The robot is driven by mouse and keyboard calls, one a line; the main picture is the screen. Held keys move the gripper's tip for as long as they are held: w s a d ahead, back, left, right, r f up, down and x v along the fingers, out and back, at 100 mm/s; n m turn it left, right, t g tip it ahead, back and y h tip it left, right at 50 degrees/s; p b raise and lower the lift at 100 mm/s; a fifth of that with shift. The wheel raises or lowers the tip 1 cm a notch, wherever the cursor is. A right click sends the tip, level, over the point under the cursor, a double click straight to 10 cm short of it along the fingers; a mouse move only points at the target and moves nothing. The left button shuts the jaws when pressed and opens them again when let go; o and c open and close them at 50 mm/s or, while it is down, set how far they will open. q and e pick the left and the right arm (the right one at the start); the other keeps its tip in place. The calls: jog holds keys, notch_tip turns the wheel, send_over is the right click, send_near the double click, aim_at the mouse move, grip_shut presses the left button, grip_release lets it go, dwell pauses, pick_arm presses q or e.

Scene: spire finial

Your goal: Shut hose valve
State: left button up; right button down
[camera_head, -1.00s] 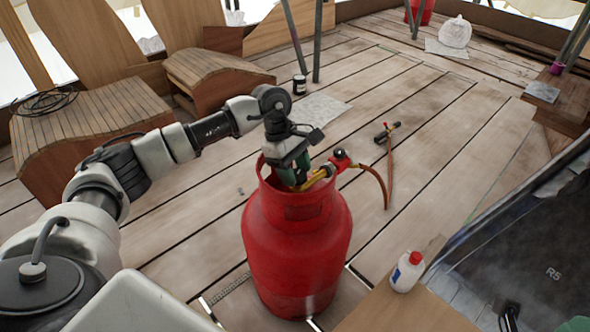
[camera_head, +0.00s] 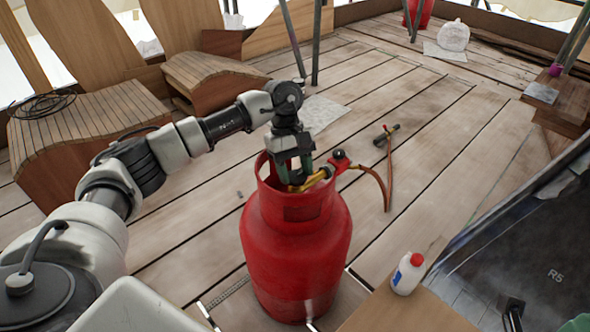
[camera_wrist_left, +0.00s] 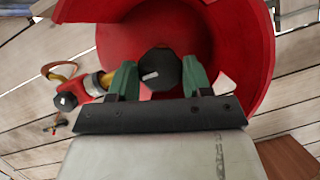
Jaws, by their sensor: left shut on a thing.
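A red gas cylinder (camera_head: 297,245) with an open collar stands upright on the plank floor. In the left wrist view, its black round valve knob (camera_wrist_left: 160,70) with a white mark sits inside the red collar. My left gripper (camera_head: 293,178) reaches down into the collar. Its two green fingers are shut on the knob, one on each side. A brass fitting and red regulator (camera_head: 340,162) stick out to the right of the collar. The orange hose (camera_head: 388,185) runs from the regulator to a dark torch handle (camera_head: 386,135) on the floor. My right gripper is not recognisable in view.
A white bottle with a red cap (camera_head: 408,273) stands on a wooden board (camera_head: 410,310) right of the cylinder. Curved wooden benches (camera_head: 75,135) stand at the left. A dark panel marked R5 (camera_head: 540,260) is at the right. The floor behind the hose is mostly clear.

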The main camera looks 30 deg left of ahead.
pick_arm(q)
jog(key=o, duration=0.9)
jog(key=p+v, duration=0.3)
jog(key=v, duration=0.8)
jog(key=shift+d, duration=0.1)
